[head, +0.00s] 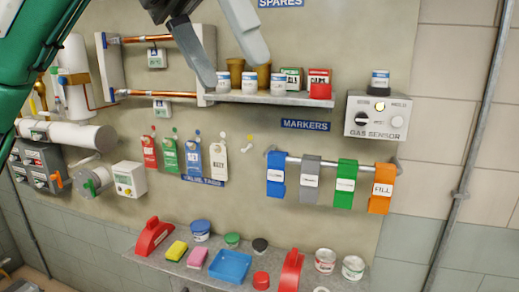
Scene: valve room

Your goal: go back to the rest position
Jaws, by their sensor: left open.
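My left arm comes in green from the upper left. Its gripper (235,72) is at the top of the head view, with two grey fingers spread apart and nothing between them. In the picture the fingers overlap the left end of the wall shelf (265,97) and the wall above it. I cannot tell how far they are from the shelf. My right gripper is not in the head view.
White-labelled pots and cans stand on the wall shelf. A gas sensor box (377,118) is to its right. Copper pipes (155,94) run to its left. Tags (193,158) and coloured markers (343,184) hang below. A lower shelf (180,268) holds sponges, a blue tray (230,265) and cans.

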